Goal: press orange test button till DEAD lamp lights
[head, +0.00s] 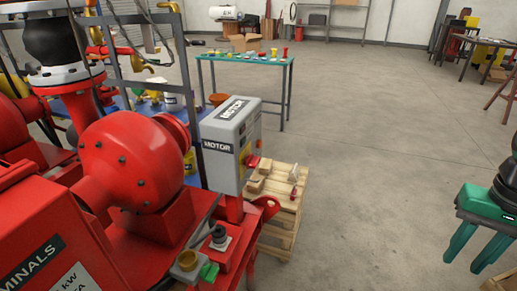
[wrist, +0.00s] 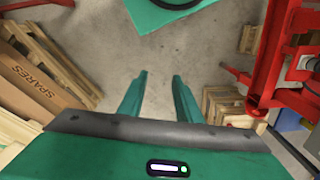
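A grey box labelled MOTOR (head: 228,143) stands on the red skid in the head view. Its right-hand face is seen at a steep angle, with a yellow patch and a red part (head: 253,162) on it. I cannot make out an orange test button or a DEAD lamp in either view. My gripper (head: 466,262) is at the right edge of the head view, well to the right of the box. Its two green fingers are apart with nothing between them, as the wrist view (wrist: 158,78) also shows, pointing over bare floor.
A wooden pallet (head: 283,205) with small items stands beside the box. A green-topped table (head: 275,60) with parts stands behind. Red pump housing (head: 130,162) fills the left. The floor between box and gripper is clear. A SPARES carton (wrist: 32,83) shows in the wrist view.

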